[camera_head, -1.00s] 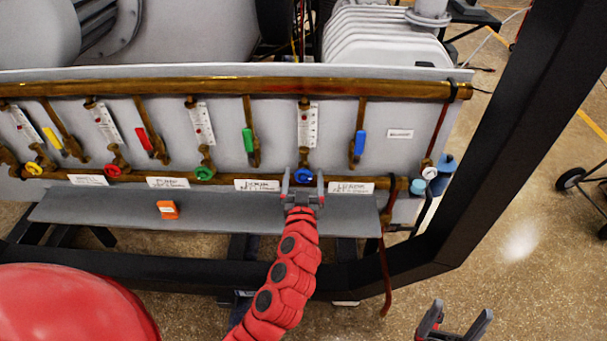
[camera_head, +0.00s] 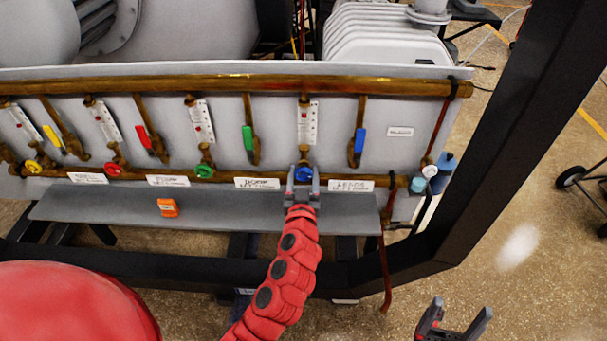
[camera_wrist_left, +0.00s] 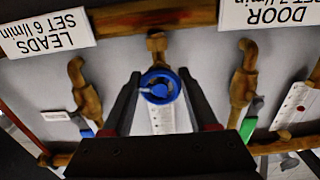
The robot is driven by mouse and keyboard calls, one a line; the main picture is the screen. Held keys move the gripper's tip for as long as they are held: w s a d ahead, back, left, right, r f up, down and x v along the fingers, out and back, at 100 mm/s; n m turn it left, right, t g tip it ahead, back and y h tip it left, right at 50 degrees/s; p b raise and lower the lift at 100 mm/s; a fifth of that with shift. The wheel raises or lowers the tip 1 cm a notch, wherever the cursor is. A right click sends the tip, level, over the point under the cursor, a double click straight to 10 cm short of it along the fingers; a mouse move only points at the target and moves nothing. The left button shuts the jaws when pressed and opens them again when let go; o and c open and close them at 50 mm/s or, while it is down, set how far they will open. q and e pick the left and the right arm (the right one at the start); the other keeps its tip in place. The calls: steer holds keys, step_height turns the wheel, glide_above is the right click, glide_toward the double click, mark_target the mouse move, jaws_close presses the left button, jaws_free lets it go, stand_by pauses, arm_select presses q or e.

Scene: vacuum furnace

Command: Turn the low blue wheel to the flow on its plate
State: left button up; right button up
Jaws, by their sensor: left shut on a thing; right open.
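The low blue wheel (camera_head: 303,174) sits on the lower brass pipe, below a white flow gauge (camera_head: 307,125). In the left wrist view the blue wheel (camera_wrist_left: 160,87) lies between my left gripper's fingers. My left gripper (camera_head: 303,182) is shut on this wheel. The plate reading "LEADS SET 6 l/min" (camera_wrist_left: 47,33) shows upside down in the left wrist view; it is just right of the wheel in the head view (camera_head: 351,186). The gauge reading is too small to tell. My right gripper (camera_head: 454,322) is open and empty at the bottom right, away from the panel.
Red (camera_head: 113,169), green (camera_head: 204,171) and yellow (camera_head: 33,166) wheels line the same pipe. A blue lever (camera_head: 359,142) hangs right of the gauge. An orange box (camera_head: 168,208) stands on the grey shelf (camera_head: 100,206). A black frame post (camera_head: 510,130) rises at the right.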

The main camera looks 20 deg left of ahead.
arm_select(q)
steer(key=m+b, duration=0.1)
steer(key=m, duration=0.4)
steer(key=shift+m+b, duration=0.3)
steer(key=shift+b, duration=0.05)
steer(key=m, duration=0.2)
steer(key=shift+m, duration=0.4)
steer(key=shift+a+m, duration=0.1)
steer(key=shift+m, duration=1.8)
steer(key=o, duration=1.4)
steer(key=shift+c, duration=0.2)
